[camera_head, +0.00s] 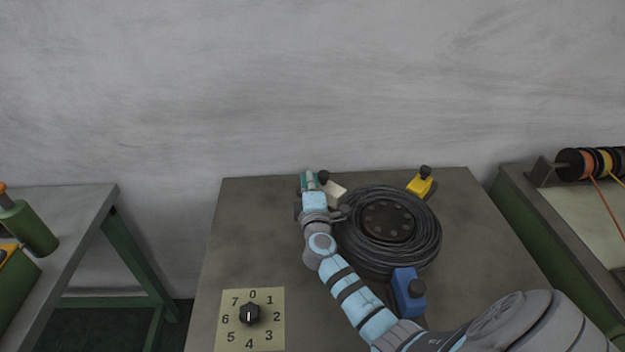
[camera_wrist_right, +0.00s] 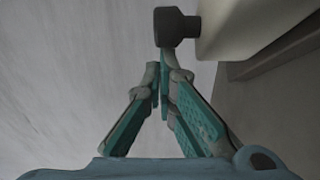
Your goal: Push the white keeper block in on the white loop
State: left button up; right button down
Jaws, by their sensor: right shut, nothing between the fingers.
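The white keeper block (camera_head: 336,194) with its dark knob (camera_head: 323,176) sits at the back left of the dark wire coil (camera_head: 368,262). My right gripper (camera_head: 308,181) is just left of the block. Its fingers are shut and empty. In the right wrist view, the gripper (camera_wrist_right: 163,68) has its tips close to the dark knob (camera_wrist_right: 174,27), and the white block (camera_wrist_right: 238,24) is at the upper right. I cannot tell whether the tips touch the knob. No white loop can be made out. My left gripper is not in view.
A yellow block (camera_head: 420,186) stands at the coil's back right and a blue block (camera_head: 404,292) at its front. A numbered dial plate (camera_head: 235,338) lies front left on the table (camera_head: 255,230). A side table (camera_head: 85,208) stands left; spools (camera_head: 571,165) stand right.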

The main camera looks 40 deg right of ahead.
jog(key=s+a, duration=0.5)
jog(key=a, duration=0.2)
jog(key=shift+s+a+f, duration=0.15)
jog(key=shift+s, duration=0.2)
